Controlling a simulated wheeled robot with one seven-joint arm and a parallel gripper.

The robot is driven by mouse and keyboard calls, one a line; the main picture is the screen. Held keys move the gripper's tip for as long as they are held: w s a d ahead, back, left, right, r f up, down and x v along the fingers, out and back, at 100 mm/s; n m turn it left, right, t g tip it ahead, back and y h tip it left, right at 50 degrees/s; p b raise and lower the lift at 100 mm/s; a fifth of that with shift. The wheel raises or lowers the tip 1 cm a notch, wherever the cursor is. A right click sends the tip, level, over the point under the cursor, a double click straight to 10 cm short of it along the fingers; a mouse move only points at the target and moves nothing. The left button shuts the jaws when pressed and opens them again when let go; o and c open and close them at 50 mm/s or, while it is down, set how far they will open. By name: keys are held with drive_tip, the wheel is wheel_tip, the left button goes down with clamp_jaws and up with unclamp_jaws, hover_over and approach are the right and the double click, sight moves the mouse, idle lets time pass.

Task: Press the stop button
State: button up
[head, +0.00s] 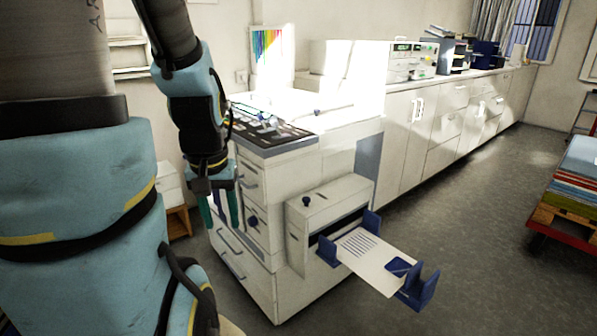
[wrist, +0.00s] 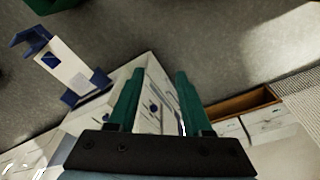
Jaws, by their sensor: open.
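A large white machine (head: 296,255) stands in the middle of the head view, with a dark control panel (head: 268,132) on its top. The panel's markings are too small to read, and I cannot tell which part is the stop button. A dark blue knob (head: 252,222) sits on the machine's front, and another (head: 306,201) is on the smaller side unit. My gripper (head: 222,210) hangs pointing down in front of the machine's left side, below panel height. In the wrist view my gripper (wrist: 159,74) shows two green fingers apart, with nothing between them and the machine (wrist: 152,88) beyond.
A paper tray (head: 362,258) with blue guides juts from the machine towards the right; it also shows in the wrist view (wrist: 72,68). White cabinets (head: 425,120) run along the wall behind. A loaded pallet cart (head: 572,195) stands at the right. The floor between is clear.

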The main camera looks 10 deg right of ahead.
clamp_jaws()
idle(1.5)
